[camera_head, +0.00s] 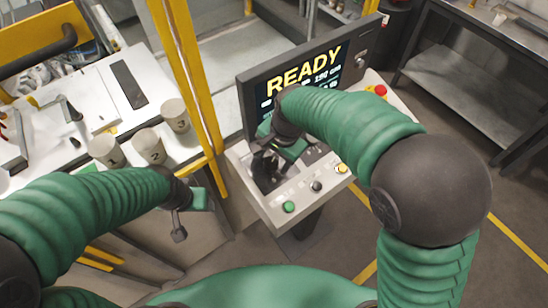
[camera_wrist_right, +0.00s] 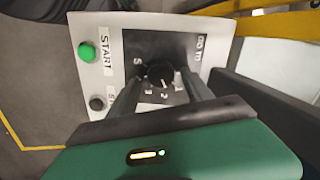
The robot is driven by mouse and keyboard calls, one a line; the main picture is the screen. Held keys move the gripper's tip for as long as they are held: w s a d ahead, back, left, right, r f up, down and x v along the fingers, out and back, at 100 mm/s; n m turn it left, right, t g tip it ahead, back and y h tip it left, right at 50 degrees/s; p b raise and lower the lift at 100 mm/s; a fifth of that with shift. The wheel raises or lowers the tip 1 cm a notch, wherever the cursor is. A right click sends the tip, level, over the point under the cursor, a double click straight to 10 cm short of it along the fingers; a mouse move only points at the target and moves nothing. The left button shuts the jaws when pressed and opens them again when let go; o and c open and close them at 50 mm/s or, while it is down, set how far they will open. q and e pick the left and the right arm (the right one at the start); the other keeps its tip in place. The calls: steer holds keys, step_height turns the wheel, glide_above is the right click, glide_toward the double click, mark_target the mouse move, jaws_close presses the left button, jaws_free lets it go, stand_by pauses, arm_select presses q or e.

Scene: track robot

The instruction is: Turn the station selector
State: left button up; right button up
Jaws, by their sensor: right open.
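The station selector (camera_wrist_right: 160,75) is a round black knob on a dark plate with numbers around it, in the right wrist view. In the head view my right gripper hides it. My right gripper (camera_head: 266,168) is over the left part of the console panel. In the right wrist view its two fingers (camera_wrist_right: 161,88) are open, one on each side of the knob; I cannot tell whether they touch it. The knob's exact pointer setting is hard to read. My left gripper (camera_head: 180,228) hangs at the left, away from the console, its jaws unclear.
A green START button (camera_wrist_right: 87,52) and a black button (camera_wrist_right: 97,103) sit beside the selector plate. The console screen (camera_head: 305,77) reads READY. A red button (camera_head: 381,90) is at the panel's right. A yellow post (camera_head: 190,80) and numbered cups (camera_head: 150,146) stand left.

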steer(key=shift+a+f, duration=0.15)
steer(key=shift+f, duration=0.15)
arm_select(q)
steer(key=shift+a, duration=0.35)
arm_select(e)
steer(key=shift+a, duration=0.3)
steer(key=shift+c, duration=0.2)
arm_select(q)
steer(key=shift+d, duration=0.1)
arm_select(e)
steer(key=shift+w+d, duration=0.1)
steer(key=shift+d, duration=0.05)
jaws_close()
